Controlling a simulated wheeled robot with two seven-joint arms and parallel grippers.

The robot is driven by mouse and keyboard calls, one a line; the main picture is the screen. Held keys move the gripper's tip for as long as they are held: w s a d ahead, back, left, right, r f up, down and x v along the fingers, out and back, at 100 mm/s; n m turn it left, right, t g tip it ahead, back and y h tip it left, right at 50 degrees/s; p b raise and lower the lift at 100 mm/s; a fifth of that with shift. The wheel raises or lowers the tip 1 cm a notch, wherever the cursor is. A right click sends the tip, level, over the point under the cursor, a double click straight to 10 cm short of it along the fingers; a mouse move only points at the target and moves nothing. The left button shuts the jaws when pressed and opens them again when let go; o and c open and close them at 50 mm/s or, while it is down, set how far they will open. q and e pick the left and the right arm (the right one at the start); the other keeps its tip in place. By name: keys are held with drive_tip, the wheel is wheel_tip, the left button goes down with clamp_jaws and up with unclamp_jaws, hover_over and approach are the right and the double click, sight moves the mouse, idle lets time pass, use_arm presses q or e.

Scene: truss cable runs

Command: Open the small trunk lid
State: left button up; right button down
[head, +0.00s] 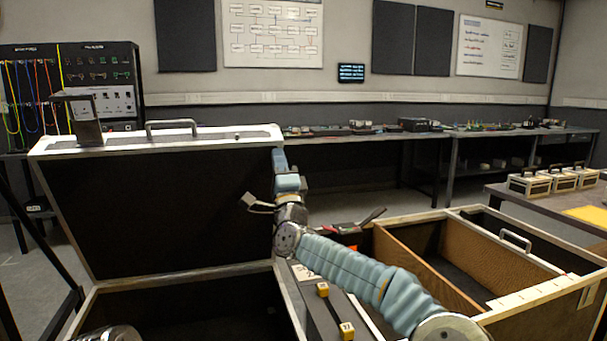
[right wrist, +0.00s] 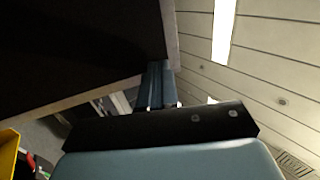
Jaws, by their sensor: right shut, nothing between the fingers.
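The trunk lid (head: 170,205) stands raised at the left of the head view, its dark inner face toward me. It has a pale rim, with a handle (head: 172,127) on its top edge. The trunk's dark opening (head: 200,308) lies below it. My right gripper (head: 279,160) is at the lid's upper right edge, fingers up and shut with nothing between them. In the right wrist view the blue fingers (right wrist: 157,84) are together beside the edge of the dark lid (right wrist: 80,50); I cannot tell whether they touch it. My left gripper is out of view.
A compartmented crate (head: 450,265) with wooden walls stands open at the right, with small yellow-marked blocks (head: 347,330) nearer me. A long bench (head: 350,135) runs along the back wall. A table with several small cases (head: 530,186) is at the far right.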

drive_tip(key=w, duration=0.1)
drive_tip(key=w+r+g, duration=0.1)
drive_tip(key=w+a, duration=0.1)
drive_tip(key=shift+w+r+g+h, duration=0.15)
drive_tip(key=shift+w+g+h, duration=0.15)
drive_tip(key=shift+h, duration=0.1)
drive_tip(key=shift+w+a+r, duration=0.1)
drive_tip(key=shift+w+r, duration=0.05)
drive_tip(key=shift+w, duration=0.05)
drive_tip(key=shift+w+a+r+g, duration=0.1)
drive_tip(key=shift+a+r+g, duration=0.25)
drive_tip(key=shift+g, duration=0.15)
